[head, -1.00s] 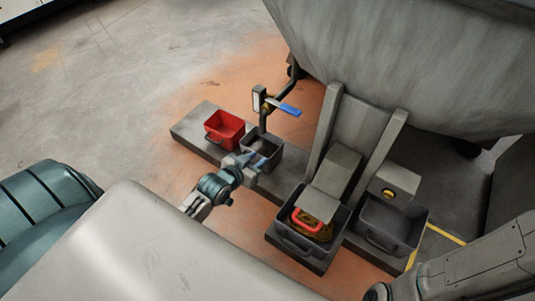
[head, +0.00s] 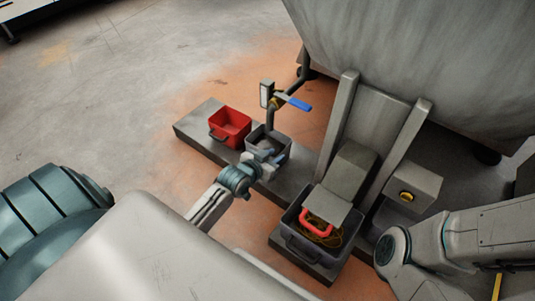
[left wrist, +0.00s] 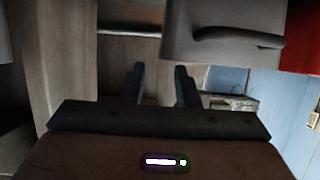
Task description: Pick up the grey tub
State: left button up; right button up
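A small grey tub (head: 284,159) stands on a low grey plinth beneath the valve, beside a red tub. My left gripper (head: 267,155) is at its near side and covers part of its front wall in the head view. In the left wrist view the grey tub (left wrist: 215,40), with its dark handle, is above and to the right of my left fingers (left wrist: 160,82). The fingers are apart with nothing between them. I cannot tell whether they touch the tub. My right arm shows at the right, but its gripper is out of the picture.
The red tub (head: 231,124) stands just left of the grey one. A valve with a blue lever (head: 299,103) rises behind. A larger grey bin (head: 297,236) holding cable and a red-handled thing stands to the right, below a chute. Open floor lies left.

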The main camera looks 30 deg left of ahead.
aim_at(281, 153)
pick_arm(q)
jog(key=b+x, duration=0.3)
jog(key=x, duration=0.1)
jog(key=shift+f+b, duration=0.2)
jog(key=shift+b, duration=0.15)
jog(key=shift+w, duration=0.4)
jog(key=shift+c, duration=0.4)
grip_shut()
dwell(0.5)
